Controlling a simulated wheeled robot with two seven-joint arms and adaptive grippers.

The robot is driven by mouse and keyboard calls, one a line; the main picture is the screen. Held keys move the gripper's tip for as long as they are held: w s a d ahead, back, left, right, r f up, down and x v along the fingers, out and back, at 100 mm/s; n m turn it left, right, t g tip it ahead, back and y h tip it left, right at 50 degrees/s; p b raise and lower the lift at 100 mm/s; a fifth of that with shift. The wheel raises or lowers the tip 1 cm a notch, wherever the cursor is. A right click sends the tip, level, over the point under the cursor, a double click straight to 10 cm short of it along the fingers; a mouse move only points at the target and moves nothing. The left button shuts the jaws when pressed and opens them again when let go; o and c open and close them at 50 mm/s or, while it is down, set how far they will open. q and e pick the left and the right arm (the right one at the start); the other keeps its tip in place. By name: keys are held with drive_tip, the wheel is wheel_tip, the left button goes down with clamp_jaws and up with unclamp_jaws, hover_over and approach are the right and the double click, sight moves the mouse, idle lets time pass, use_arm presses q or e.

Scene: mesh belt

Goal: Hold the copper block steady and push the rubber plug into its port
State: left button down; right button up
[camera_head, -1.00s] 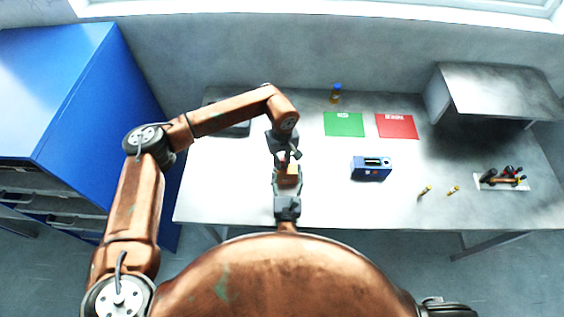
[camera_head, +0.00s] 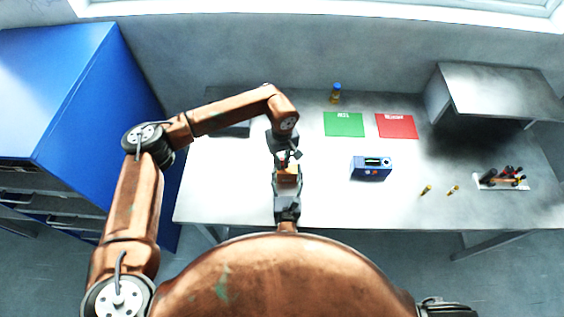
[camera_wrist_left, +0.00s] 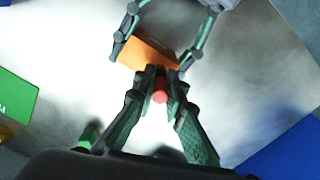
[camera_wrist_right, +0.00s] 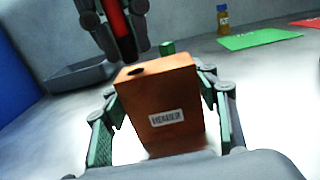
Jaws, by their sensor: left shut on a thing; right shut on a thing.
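The copper block (camera_wrist_right: 165,105) stands upright between the fingers of my right gripper (camera_wrist_right: 168,108), which is shut on its sides. A dark round port (camera_wrist_right: 136,71) is in its top face, and a white label is on its side. The block also shows in the head view (camera_head: 288,173) and the left wrist view (camera_wrist_left: 146,53). My left gripper (camera_wrist_left: 158,82) is shut on the red rubber plug (camera_wrist_left: 160,96). In the right wrist view the plug (camera_wrist_right: 117,17) points down, its dark lower end close above the port. Whether it touches the block I cannot tell.
A small green cylinder (camera_wrist_right: 167,47) stands behind the block. A blue box (camera_head: 371,170), a green mat (camera_head: 344,124), a red mat (camera_head: 396,126) and a blue-capped bottle (camera_head: 336,94) lie to the right. A dark tray (camera_wrist_right: 80,75) is behind left.

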sight(282, 159)
use_arm(q)
drive_tip(key=shift+f, duration=0.9)
drive_tip(key=c, duration=1.9)
unclamp_jaws()
wheel_tip(282, 159, up, 12)
drive_tip(key=shift+r, duration=0.1)
drive_tip(key=shift+c, duration=0.2)
drive_tip(key=shift+w+d+f+m, duration=0.1)
drive_tip(key=shift+d+f+m, duration=0.15)
drive_tip(key=shift+d+m, duration=0.35)
drive_tip(key=shift+w+d+f+m, duration=0.1)
drive_tip(key=shift+d+f+m, duration=0.15)
drive_tip(key=shift+d+m, duration=0.3)
drive_tip(key=c, duration=0.6)
drive_tip(key=shift+f, duration=0.1)
drive_tip(key=shift+c, duration=1)
drive_tip(key=shift+f, duration=2.9)
clamp_jaws()
